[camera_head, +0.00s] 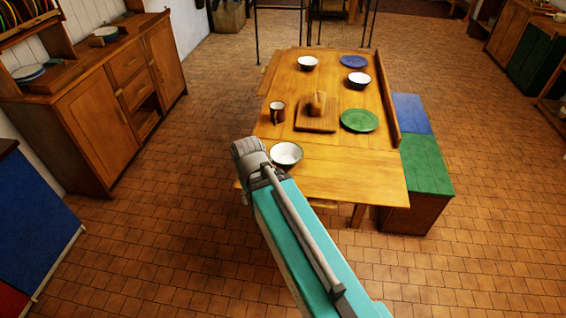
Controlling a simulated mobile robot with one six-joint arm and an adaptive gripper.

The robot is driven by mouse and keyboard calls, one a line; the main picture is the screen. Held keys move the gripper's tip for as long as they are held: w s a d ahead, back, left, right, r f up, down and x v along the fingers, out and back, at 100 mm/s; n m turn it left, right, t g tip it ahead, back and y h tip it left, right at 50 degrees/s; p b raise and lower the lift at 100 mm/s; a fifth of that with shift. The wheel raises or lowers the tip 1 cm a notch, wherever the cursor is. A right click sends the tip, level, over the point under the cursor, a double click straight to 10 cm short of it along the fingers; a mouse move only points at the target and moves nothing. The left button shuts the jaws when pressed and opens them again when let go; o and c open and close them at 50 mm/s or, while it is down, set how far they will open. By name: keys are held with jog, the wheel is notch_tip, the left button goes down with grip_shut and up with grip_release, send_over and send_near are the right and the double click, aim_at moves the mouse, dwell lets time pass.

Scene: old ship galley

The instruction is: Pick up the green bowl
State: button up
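No bowl shows as clearly green. The nearest bowl (286,154) stands upright at the near left of the wooden table, with a white inside and a dark rim; its outer colour is hard to tell. My arm's grey joint is close to its left side in the picture. A second white-lined bowl (308,62) with a dark outside stands at the far left of the table. A third bowl (358,79), dark blue outside, stands at the far right. A flat green plate (360,120) lies at the right. My gripper is not in view.
The table (345,175) also holds a mug (277,111), a bread loaf (317,103) on a board (304,122) and a blue plate (354,61). A bench with a green top (426,165) stands right of it. Floor is clear between table and left cabinet (95,130).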

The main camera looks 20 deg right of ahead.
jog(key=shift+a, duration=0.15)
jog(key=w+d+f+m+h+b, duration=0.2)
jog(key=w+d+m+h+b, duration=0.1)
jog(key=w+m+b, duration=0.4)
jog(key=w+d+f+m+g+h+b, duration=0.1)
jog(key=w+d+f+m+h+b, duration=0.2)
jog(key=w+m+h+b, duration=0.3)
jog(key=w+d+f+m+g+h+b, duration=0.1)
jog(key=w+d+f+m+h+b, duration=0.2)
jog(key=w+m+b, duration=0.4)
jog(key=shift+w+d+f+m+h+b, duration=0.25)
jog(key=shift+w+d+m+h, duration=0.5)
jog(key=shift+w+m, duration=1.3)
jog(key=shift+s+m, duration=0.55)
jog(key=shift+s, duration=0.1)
